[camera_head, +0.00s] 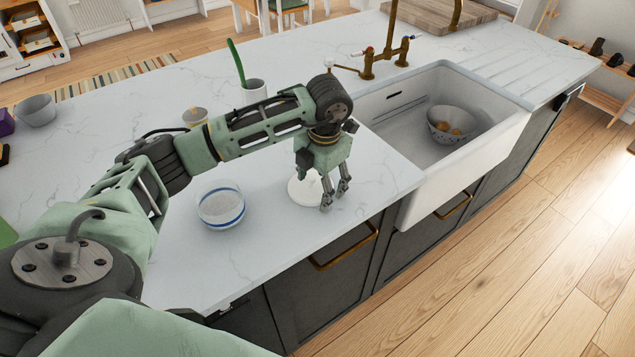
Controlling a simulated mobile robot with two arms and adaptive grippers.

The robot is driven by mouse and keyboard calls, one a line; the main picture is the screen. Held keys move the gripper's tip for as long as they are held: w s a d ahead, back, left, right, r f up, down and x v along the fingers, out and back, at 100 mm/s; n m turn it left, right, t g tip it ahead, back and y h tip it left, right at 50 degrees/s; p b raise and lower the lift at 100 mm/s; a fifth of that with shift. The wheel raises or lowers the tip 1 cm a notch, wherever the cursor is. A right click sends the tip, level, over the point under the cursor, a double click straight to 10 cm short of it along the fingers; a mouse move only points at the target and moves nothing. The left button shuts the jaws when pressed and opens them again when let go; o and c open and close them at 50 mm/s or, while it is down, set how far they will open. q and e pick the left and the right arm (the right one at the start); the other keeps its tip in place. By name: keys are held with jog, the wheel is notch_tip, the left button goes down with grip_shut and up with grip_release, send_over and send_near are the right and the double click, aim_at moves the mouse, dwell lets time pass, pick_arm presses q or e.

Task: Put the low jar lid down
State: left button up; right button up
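A round white piece (301,192), which looks like the low jar lid, lies at or just above the counter near its front edge. My gripper partly covers it. My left gripper (335,198) points down at the lid's right side, its two fingers apart. I see nothing clearly between the fingertips, and whether they touch the lid is hard to tell. A low round jar or bowl with a blue band (221,207) stands left of the lid, open at the top. My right gripper is not in view.
A white sink (470,150) right of the gripper holds a bowl (451,122) with yellowish things. A grey bowl (36,110) is far left. Counter around the banded jar is clear.

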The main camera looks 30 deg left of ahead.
pick_arm(q)
jog(key=shift+r, duration=0.4)
notch_tip(320, 180, up, 7)
jog(key=b, duration=0.2)
notch_tip(320, 180, up, 4)
jog(key=r, duration=0.1)
send_over(321, 192)
jog(key=shift+s+d+f, duration=0.15)
jog(key=shift+f, duration=0.1)
